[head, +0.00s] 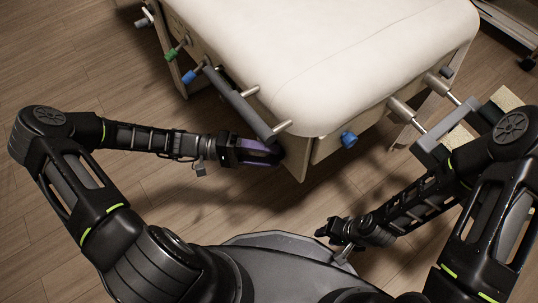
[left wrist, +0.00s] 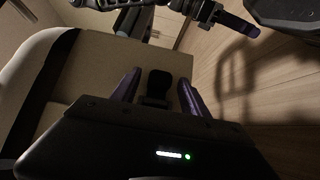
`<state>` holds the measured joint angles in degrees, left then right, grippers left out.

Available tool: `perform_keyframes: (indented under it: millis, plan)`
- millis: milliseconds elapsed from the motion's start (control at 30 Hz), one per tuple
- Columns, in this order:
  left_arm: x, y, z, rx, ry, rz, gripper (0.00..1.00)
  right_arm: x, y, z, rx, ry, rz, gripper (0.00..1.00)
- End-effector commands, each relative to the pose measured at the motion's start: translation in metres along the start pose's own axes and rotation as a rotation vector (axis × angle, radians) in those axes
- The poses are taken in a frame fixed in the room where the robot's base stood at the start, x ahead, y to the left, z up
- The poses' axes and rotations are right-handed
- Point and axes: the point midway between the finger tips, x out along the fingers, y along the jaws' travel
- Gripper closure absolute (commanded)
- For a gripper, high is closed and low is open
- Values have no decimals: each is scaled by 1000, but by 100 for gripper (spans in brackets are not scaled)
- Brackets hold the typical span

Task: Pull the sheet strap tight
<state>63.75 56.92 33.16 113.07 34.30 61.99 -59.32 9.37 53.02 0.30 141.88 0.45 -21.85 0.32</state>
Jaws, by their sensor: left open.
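The treatment bed (head: 340,50) has a smooth white sheet over its top. My left gripper (head: 268,153) is open at the bed's near corner, low beside the end of a grey rail. In the left wrist view its two purple fingers (left wrist: 157,84) stand on either side of a small dark tab (left wrist: 158,86), in front of the beige bed panel. I cannot tell whether this tab is the sheet strap or whether the fingers touch it. My right gripper (head: 332,232) is low and apart from the bed; its jaw state is unclear.
The grey rail (head: 238,103) runs along the bed's left side. Blue (head: 189,76) and green (head: 171,54) knobs sit beyond it. Another blue knob (head: 348,139) is on the near end, and metal brackets (head: 402,110) stick out on the right. Wooden floor (head: 90,80) is clear at left.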

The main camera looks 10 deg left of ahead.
Motion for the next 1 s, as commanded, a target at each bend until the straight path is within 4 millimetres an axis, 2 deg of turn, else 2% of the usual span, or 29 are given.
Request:
perform_keyframes:
  millis: [267, 900, 1000]
  plan:
    - [2, 0, 0, 0, 1, 0, 47, 0, 0, 0, 0, 0, 0, 64]
    - [2, 0, 0, 0, 1, -1, 99, 0, 0, 0, 0, 0, 0, 64]
    - [2, 0, 0, 0, 1, -1, 100, 0, 0, 0, 0, 0, 0, 64]
